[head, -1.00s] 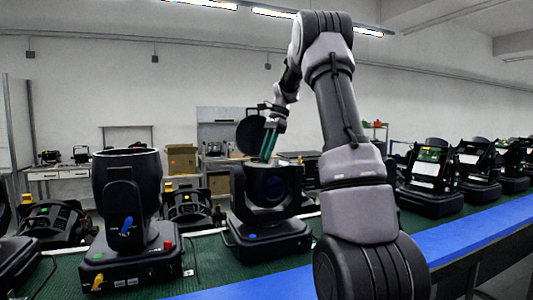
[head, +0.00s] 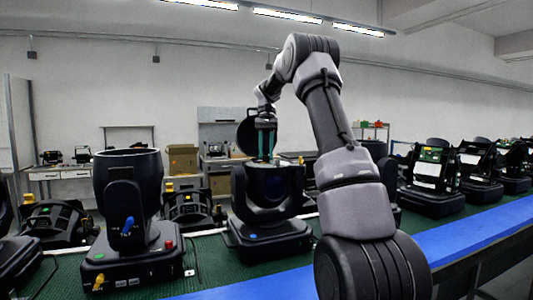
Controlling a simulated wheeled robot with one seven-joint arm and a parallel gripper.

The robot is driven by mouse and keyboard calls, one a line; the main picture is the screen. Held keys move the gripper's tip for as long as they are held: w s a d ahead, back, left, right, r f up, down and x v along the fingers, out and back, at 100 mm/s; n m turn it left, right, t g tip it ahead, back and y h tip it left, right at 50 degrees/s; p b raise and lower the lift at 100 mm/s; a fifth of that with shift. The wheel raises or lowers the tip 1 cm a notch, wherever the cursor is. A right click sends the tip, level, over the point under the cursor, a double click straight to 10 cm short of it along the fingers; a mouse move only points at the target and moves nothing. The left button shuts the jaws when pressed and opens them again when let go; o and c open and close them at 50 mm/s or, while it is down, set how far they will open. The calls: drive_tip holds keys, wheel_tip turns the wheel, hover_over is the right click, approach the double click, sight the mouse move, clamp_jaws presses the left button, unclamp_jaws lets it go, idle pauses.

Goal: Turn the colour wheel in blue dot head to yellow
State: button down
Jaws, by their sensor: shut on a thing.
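The blue dot head (head: 290,190) is a black moving-head lamp in the middle of the head view, with a blue dot (head: 252,236) on its base and a dark lens facing me. A round dark lid (head: 246,132) stands raised behind its top. My gripper (head: 265,156) has teal fingers pointing straight down at the top of the head. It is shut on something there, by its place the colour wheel. The wheel itself and its colours are hidden by the housing, so I cannot tell which colour is set.
A larger black head (head: 128,180) with a green dot, a blue knob and a red button stands to the left. Other opened heads (head: 430,180) line the green bench to the right. A blue edge strip (head: 450,238) runs along the bench front.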

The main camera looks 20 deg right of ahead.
drive_tip(key=n+h, duration=0.1)
drive_tip(key=n, duration=0.3)
drive_tip(key=shift+a+n+h, duration=0.15)
drive_tip(key=shift+n+h, duration=0.15)
drive_tip(key=shift+h, duration=0.1)
drive_tip(key=shift+n+h, duration=0.6)
drive_tip(key=shift+n, duration=0.9)
drive_tip(key=c, duration=0.7)
unclamp_jaws()
drive_tip(key=shift+o, duration=0.2)
wheel_tip(320, 180, up, 10)
